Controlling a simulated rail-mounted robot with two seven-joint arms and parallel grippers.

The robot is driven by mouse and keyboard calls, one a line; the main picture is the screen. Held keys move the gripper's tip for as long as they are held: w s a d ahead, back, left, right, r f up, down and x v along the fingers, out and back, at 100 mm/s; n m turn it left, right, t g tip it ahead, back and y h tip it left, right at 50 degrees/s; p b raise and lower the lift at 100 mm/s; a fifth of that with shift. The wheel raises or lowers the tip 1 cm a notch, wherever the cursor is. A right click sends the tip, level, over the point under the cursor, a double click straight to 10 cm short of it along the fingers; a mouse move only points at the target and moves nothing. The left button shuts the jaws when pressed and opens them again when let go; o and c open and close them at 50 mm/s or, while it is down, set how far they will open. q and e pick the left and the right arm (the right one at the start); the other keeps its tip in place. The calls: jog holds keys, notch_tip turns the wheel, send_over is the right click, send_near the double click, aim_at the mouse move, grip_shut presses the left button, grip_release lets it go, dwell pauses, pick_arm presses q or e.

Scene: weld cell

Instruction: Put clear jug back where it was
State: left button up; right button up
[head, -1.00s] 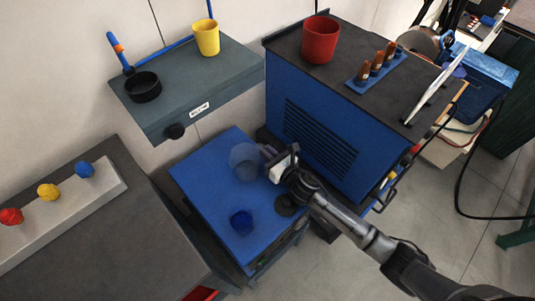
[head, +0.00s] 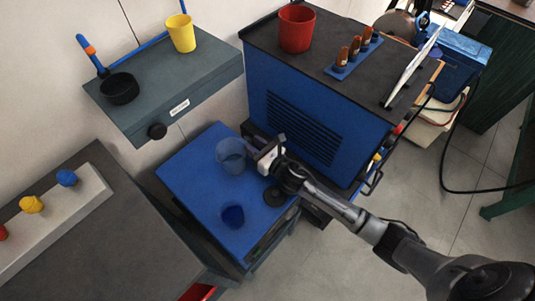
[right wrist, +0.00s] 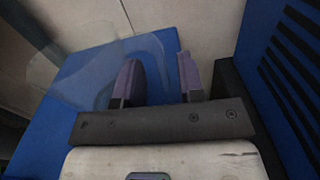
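The clear jug (head: 231,158) looks to stand upright on the blue cart top (head: 190,180), near its back edge. It is see-through, and its handle is hard to make out. My right gripper (head: 256,150) is at the jug's right side, pointing at it. In the right wrist view, the two fingers (right wrist: 159,80) stand apart. The jug's faint wall (right wrist: 90,75) shows left of and around the left finger. A faint curved edge lies between the fingers; I cannot tell whether they touch it. My left gripper is not in view.
A dark blue cup (head: 232,216) and a black disc (head: 275,196) are on the cart top. The grey shelf (head: 165,85) holds a black bowl (head: 119,89) and yellow cup (head: 181,33). A blue vented cabinet (head: 300,125) carrying a red cup (head: 297,28) stands close behind the gripper.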

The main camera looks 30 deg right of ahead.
jog(key=p+v, duration=0.1)
jog(key=v, duration=0.9)
jog(key=shift+a+p, duration=0.1)
jog(key=shift+p, duration=0.3)
jog(key=shift+v, duration=0.85)
